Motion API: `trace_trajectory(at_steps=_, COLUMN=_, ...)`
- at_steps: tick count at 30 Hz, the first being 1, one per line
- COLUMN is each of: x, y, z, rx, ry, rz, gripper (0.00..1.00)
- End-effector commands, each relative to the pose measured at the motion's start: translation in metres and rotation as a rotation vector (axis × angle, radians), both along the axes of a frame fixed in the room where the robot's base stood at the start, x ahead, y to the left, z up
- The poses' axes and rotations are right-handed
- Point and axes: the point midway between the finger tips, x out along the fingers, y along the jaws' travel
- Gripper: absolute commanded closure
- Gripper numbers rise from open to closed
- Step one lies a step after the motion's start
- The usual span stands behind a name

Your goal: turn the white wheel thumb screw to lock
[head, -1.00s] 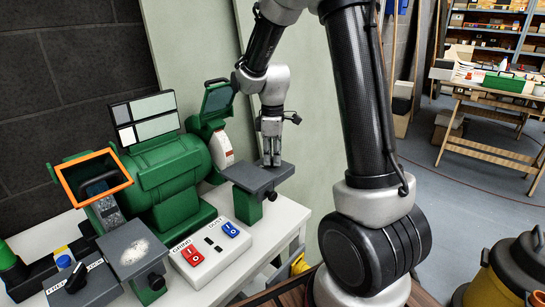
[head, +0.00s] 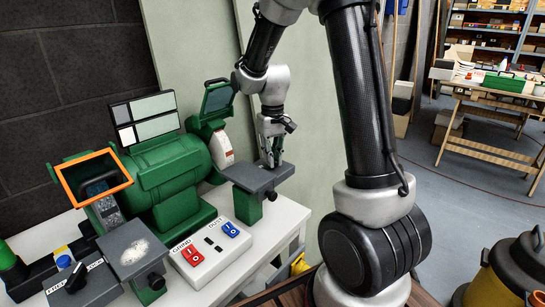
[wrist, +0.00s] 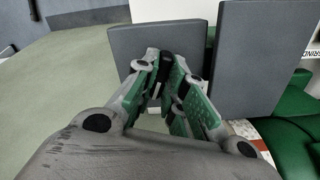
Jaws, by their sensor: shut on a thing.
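The white wheel (head: 224,149) sits at the right end of the green bench grinder (head: 175,175). Its grey tool rest (head: 243,176) stands in front of it; grey plates (wrist: 130,45) show in the wrist view. My gripper (head: 270,163) points down at the rest, its fingertips at the top of the plate. In the wrist view my gripper (wrist: 168,75) is closed around a small dark piece, the white wheel thumb screw (wrist: 167,62), mostly hidden by the fingers. A dark knob (head: 271,195) shows under the rest. I cannot read the screw's angle.
The switch panel (head: 208,249) with red and blue switches stands in front of the grinder. The left tool rest (head: 133,247) has its own dark knob (head: 157,281). An orange-framed shield (head: 93,177) is at left.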

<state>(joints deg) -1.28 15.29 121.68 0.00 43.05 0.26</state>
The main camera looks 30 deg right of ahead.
Motion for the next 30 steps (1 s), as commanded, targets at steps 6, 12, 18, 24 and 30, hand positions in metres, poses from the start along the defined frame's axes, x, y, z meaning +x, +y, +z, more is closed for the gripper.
trace_trajectory(at_steps=6, x=0.0007, y=-0.0002, z=0.0007, rx=0.000, ry=-0.002, rz=-0.179, gripper=1.00)
trace_trajectory(at_steps=12, x=0.0008, y=-0.0002, z=0.0008, rx=0.000, ry=-0.002, rz=-0.307, gripper=1.00)
trace_trajectory(at_steps=18, x=0.0009, y=-0.0002, z=0.0008, rx=0.000, ry=-0.003, rz=-0.388, gripper=1.00)
trace_trajectory(at_steps=24, x=0.0009, y=-0.0002, z=0.0008, rx=0.000, ry=-0.003, rz=-0.423, gripper=1.00)
trace_trajectory(at_steps=30, x=0.0010, y=-0.0002, z=0.0009, rx=0.000, ry=-0.003, rz=-0.430, gripper=1.00)
